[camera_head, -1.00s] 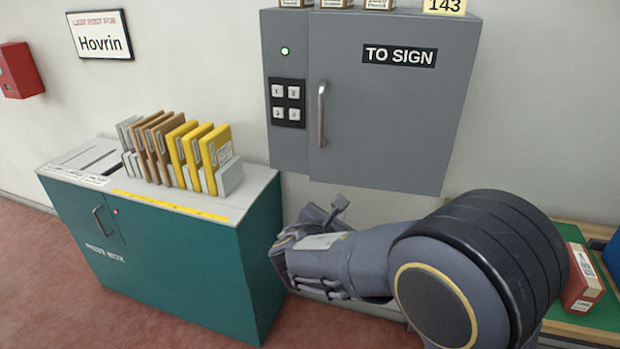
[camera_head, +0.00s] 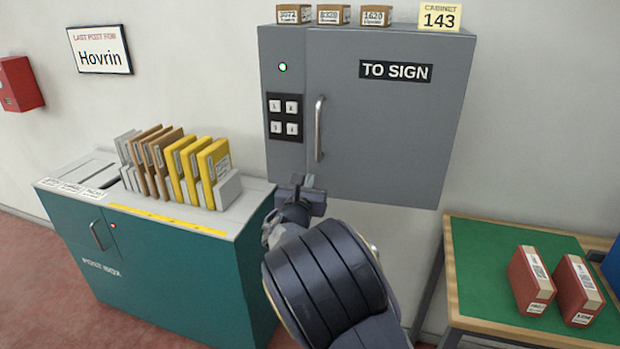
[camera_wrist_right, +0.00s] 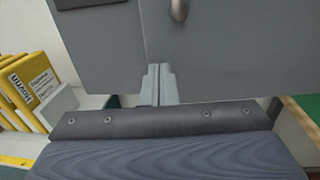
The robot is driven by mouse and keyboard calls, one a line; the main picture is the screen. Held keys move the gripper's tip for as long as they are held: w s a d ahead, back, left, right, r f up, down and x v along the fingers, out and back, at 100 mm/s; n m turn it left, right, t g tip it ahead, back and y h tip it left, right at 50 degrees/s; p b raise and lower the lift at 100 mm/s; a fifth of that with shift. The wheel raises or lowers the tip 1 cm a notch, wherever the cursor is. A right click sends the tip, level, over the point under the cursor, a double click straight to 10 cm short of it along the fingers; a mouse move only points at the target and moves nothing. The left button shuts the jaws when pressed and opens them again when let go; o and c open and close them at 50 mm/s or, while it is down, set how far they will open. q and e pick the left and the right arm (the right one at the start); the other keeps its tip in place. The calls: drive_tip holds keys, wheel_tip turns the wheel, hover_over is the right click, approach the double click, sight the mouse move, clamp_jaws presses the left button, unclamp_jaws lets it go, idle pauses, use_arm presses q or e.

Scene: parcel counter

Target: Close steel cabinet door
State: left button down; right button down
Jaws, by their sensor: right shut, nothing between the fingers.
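The grey steel cabinet (camera_head: 400,125) hangs on the wall, and its door (camera_head: 385,150) marked "TO SIGN" looks flush with the body. The door has a vertical bar handle (camera_head: 319,130) at its left side. A green light (camera_head: 282,67) glows above a keypad (camera_head: 284,117). My right gripper (camera_head: 304,182) is just below the cabinet's lower edge, under the handle, shut and empty. In the right wrist view its closed fingers (camera_wrist_right: 158,80) point up at the cabinet front near the door seam, with the handle's end (camera_wrist_right: 179,10) above. Whether they touch is unclear. My left gripper is not in view.
A teal post box (camera_head: 170,275) with several upright envelopes (camera_head: 180,165) stands at the left. A green-topped table (camera_head: 480,270) with two red parcels (camera_head: 531,280) is at the right. Small boxes (camera_head: 334,14) and a yellow 143 sign (camera_head: 441,17) sit on the cabinet.

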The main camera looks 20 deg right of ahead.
sight(312, 172)
drive_tip(key=shift+w+d, duration=0.35)
drive_tip(key=shift+w, duration=0.3)
drive_tip(key=shift+w+d+r+p, duration=0.1)
drive_tip(key=shift+w+r+p, duration=0.05)
drive_tip(key=shift+p, duration=0.2)
drive_tip(key=w+p, duration=0.1)
drive_tip(key=w+d+m+g+h+p, duration=0.1)
drive_tip(key=w+p, duration=0.1)
drive_tip(key=shift+d+r+h, duration=0.1)
drive_tip(key=shift+d+h, duration=0.05)
drive_tip(key=shift+h, duration=0.15)
drive_tip(key=shift+s, duration=0.1)
drive_tip(key=shift+d, duration=0.1)
